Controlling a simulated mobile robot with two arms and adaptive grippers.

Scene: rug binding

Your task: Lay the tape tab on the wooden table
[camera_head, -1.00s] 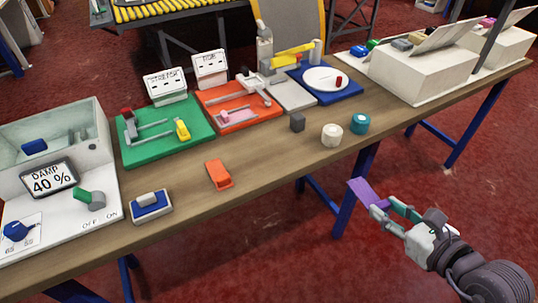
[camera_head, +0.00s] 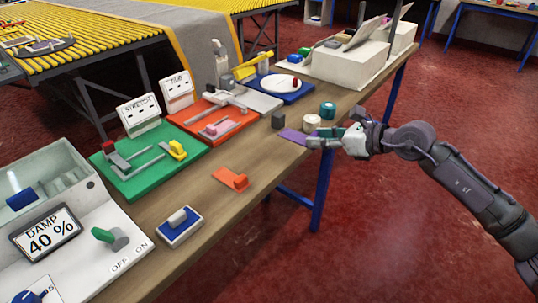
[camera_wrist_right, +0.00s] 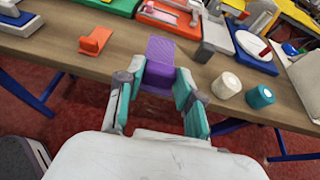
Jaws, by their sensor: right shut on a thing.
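The tape tab (camera_head: 293,136) is a flat purple strip held out in front of my right gripper (camera_head: 314,141). In the head view it shows over the front part of the wooden table (camera_head: 262,152); I cannot tell whether it touches the wood. My left gripper is not in view.
A white roll (camera_head: 312,122) and a teal roll (camera_head: 327,110) stand close beside the tab. A dark grey block (camera_head: 278,120) is just behind it. An orange piece (camera_head: 231,180) lies to the left, with bare wood between. The red tray (camera_head: 205,135) is further back.

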